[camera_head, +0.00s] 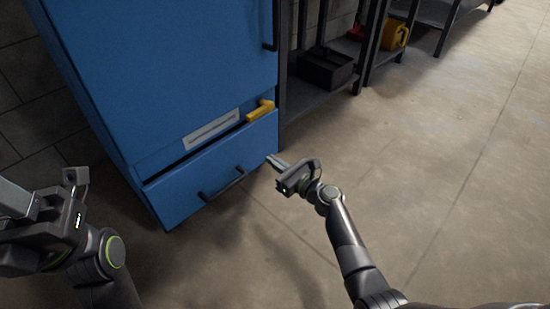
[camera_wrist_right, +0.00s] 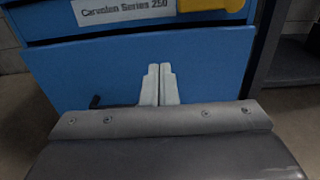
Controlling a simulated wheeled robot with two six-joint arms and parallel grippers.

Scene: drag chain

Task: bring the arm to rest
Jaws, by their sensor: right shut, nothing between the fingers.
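My right gripper (camera_head: 276,163) is shut and empty. It is held in front of the lower right part of a blue cabinet (camera_head: 165,70), apart from it in the head view. In the right wrist view its two pale fingers (camera_wrist_right: 158,85) are together, with the blue drawer front (camera_wrist_right: 215,75) behind them. My left gripper (camera_head: 35,205) is at the left edge of the head view. Its fingers are partly cut off, so I cannot tell their opening.
The cabinet's lower drawer (camera_head: 190,190) stands slightly out and has a black handle (camera_head: 220,186). A yellow piece (camera_head: 261,110) is at its upper right. A dark shelf (camera_head: 315,100) holds a black bin (camera_head: 326,68). The floor (camera_head: 440,180) at right is clear.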

